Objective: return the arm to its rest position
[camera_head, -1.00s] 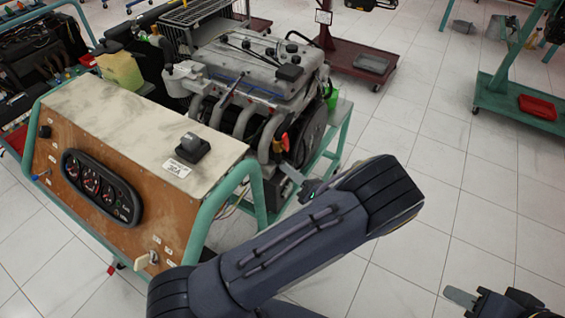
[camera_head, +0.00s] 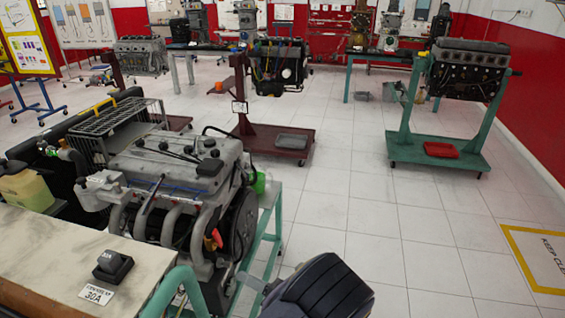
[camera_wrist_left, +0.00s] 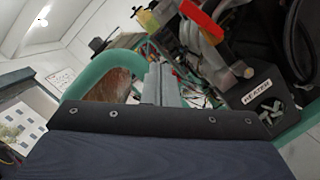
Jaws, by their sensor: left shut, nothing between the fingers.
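My left arm enters at the bottom of the head view, where its dark wrist shows beside the engine stand. The left gripper (camera_head: 257,284) is mostly hidden there, with a small grey part showing left of the wrist. In the left wrist view its grey fingers (camera_wrist_left: 161,85) are together and empty. They point toward the green tube frame (camera_wrist_left: 108,68) and wires of the trainer, and I cannot tell how near they are. My right gripper is not in view.
The engine (camera_head: 175,170) on its green stand is close to my left wrist. The console top (camera_head: 45,245) with a black switch (camera_head: 113,265) is at lower left. Other engine stands, one with a red tray (camera_head: 441,150), stand farther back. The tiled floor at right is clear.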

